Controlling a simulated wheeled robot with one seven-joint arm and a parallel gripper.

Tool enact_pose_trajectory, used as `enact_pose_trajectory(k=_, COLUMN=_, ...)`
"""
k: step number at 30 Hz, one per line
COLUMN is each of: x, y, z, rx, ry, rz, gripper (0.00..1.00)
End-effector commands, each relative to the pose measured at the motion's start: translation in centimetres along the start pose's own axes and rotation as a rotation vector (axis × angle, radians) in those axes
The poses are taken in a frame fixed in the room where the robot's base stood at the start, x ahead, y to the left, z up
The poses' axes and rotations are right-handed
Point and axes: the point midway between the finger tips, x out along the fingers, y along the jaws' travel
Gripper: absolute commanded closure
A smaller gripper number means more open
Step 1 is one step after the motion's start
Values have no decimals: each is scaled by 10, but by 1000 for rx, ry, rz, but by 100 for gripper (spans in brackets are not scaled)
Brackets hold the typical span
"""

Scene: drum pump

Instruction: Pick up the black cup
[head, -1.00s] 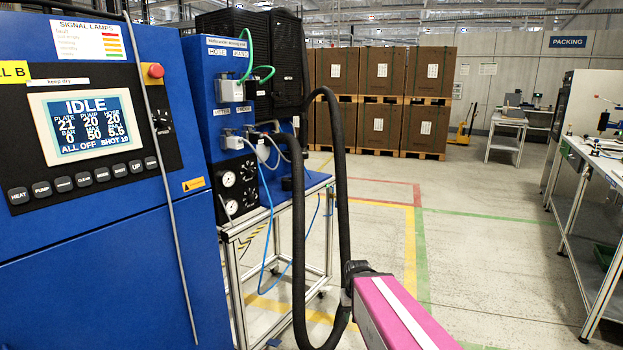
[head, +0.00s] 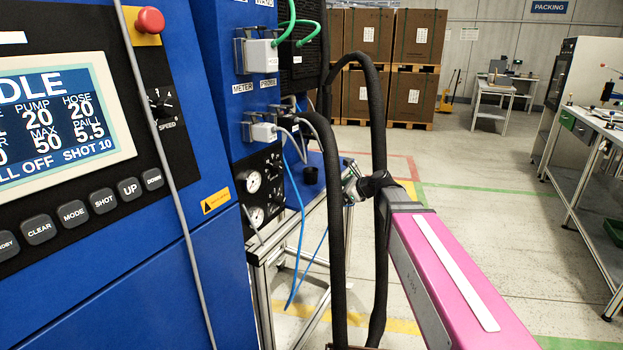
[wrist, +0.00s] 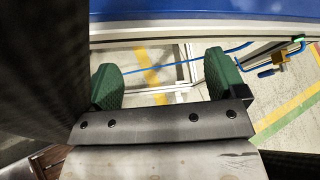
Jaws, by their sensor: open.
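A small black cup (head: 310,175) stands on the blue top (head: 322,190) of the cart beside the blue machine in the head view. My gripper (head: 350,182) is in front of the cart, to the right of the cup and apart from it. It is small and partly hidden among the black hose strands. In the wrist view, the two green-padded fingers of my gripper (wrist: 163,80) are spread with nothing between them. Floor and the cart's frame show beyond them. The cup is not seen there.
A thick black hose (head: 338,250) loops down close around my wrist. A large dark shape fills the left of the wrist view. The blue machine with its control panel (head: 75,130) stands close at left. Open floor (head: 480,240) lies right, before a workbench (head: 600,150).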

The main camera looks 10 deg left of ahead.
Motion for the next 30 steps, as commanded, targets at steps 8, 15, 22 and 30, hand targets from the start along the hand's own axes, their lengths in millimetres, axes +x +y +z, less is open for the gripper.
enact_pose_trajectory(k=8, x=8, y=-22, z=63, rx=317, ry=-167, rz=-28, gripper=10)
enact_pose_trajectory(k=15, x=31, y=-26, z=69, rx=339, ry=-175, rz=-26, gripper=10)
enact_pose_trajectory(k=22, x=60, y=-27, z=74, rx=337, ry=-174, rz=-27, gripper=10)
enact_pose_trajectory(k=30, x=80, y=-31, z=80, rx=335, ry=-174, rz=-27, gripper=10)
